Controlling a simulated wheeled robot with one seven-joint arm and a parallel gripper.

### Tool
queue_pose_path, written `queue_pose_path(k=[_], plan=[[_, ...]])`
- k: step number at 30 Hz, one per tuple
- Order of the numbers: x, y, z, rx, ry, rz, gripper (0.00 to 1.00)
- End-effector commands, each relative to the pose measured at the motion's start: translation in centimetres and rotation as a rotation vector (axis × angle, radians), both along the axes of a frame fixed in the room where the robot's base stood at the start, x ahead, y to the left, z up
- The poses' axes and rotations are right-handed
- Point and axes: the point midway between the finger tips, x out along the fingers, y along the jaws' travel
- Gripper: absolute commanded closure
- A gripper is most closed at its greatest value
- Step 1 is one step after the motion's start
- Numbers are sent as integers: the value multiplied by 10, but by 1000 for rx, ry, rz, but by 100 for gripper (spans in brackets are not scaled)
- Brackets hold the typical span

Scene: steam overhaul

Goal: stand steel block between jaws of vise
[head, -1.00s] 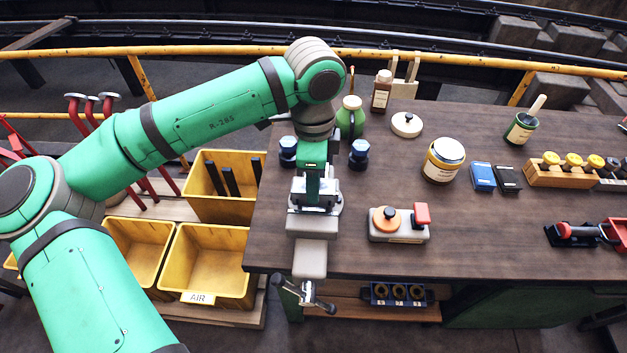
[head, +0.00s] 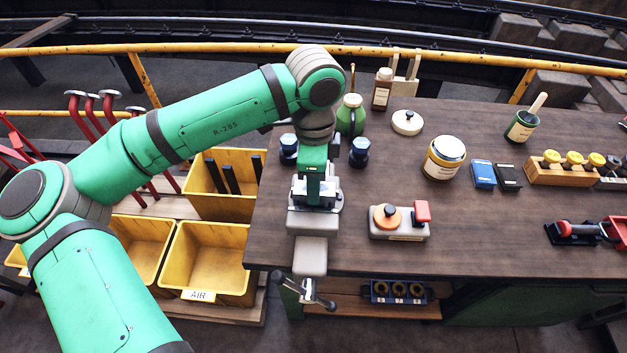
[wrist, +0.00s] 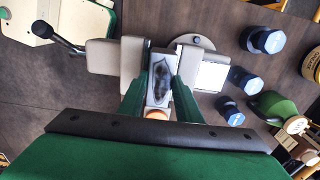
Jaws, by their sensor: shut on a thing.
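The pale grey vise (head: 310,257) stands at the front left edge of the bench, its handle hanging below. My gripper (head: 315,198) points down over its jaws. In the wrist view, my gripper (wrist: 163,92) has its green fingers shut on the steel block (wrist: 160,72), a grey piece with a dark patch on its face. The block lies between the left vise jaw (wrist: 115,57) and the right jaw (wrist: 203,72). I cannot tell whether it touches the jaws or the vise bed. In the head view my fingers mostly hide the block.
Dark blue-topped bolts (head: 359,152) stand close behind the vise on both sides. A green oil can (head: 350,120) is behind them. A grey block with an orange knob and red part (head: 399,224) sits right of the vise. Yellow bins (head: 208,262) are left, below bench level.

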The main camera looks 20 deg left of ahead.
Motion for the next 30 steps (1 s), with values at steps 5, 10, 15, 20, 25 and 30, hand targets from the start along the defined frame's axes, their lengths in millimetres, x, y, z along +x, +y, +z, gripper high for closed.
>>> queue_pose_path(k=[5, 10, 15, 20, 25, 30], plan=[[0, 0, -2, -1, -1, 1, 100], [0, 0, -5, -1, -1, 1, 100], [0, 0, -9, -1, -1, 1, 100], [0, 0, -11, 0, -2, 1, 100], [1, 0, -14, 0, -2, 1, 100], [0, 0, -17, 0, -2, 1, 100]])
